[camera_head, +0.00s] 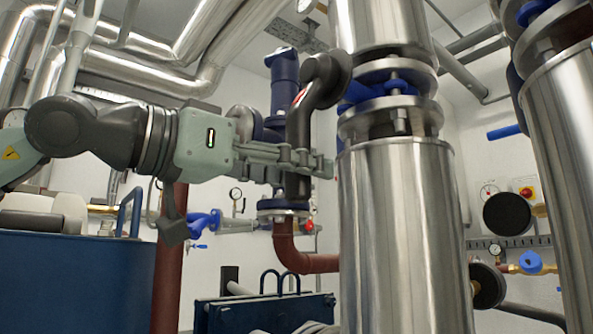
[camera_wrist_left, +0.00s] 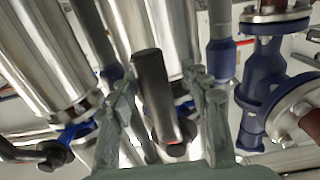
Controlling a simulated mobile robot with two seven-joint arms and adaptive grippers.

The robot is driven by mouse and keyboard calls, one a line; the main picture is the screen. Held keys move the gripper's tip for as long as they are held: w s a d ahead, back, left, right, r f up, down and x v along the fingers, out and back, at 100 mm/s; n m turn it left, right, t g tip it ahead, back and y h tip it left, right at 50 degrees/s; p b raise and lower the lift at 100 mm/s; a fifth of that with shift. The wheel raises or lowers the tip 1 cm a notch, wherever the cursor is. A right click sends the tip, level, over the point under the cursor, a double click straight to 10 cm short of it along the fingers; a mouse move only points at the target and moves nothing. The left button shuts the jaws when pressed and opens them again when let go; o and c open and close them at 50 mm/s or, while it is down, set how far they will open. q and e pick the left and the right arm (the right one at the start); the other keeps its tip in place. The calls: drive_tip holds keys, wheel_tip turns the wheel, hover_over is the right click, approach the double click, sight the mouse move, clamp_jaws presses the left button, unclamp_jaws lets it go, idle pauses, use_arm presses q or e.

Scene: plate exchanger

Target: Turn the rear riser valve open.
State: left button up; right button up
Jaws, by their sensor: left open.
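The riser valve with a blue body (camera_head: 385,88) sits between flanges on the large silver riser in the middle of the head view. Its dark lever handle (camera_head: 299,120) bends from a round hub and hangs down, with a small red and white label. My left gripper (camera_head: 310,162) reaches in from the left at the handle's lower part. In the left wrist view the dark handle (camera_wrist_left: 152,85) stands between the spread fingers of my left gripper (camera_wrist_left: 163,100). The fingers are open, with gaps visible on both sides. My right gripper is not in view.
A second silver riser (camera_head: 565,170) stands at the right. A blue pipe fitting (camera_head: 285,80) is behind the handle, with a red-brown pipe (camera_head: 300,258) below. Another dark valve handle (camera_wrist_left: 52,154) shows at lower left in the wrist view. A blue tank (camera_head: 75,280) is at lower left.

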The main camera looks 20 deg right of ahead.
use_arm(q)
drive_tip(key=shift+s, duration=0.1)
drive_tip(key=v, duration=1.2)
idle(0.4)
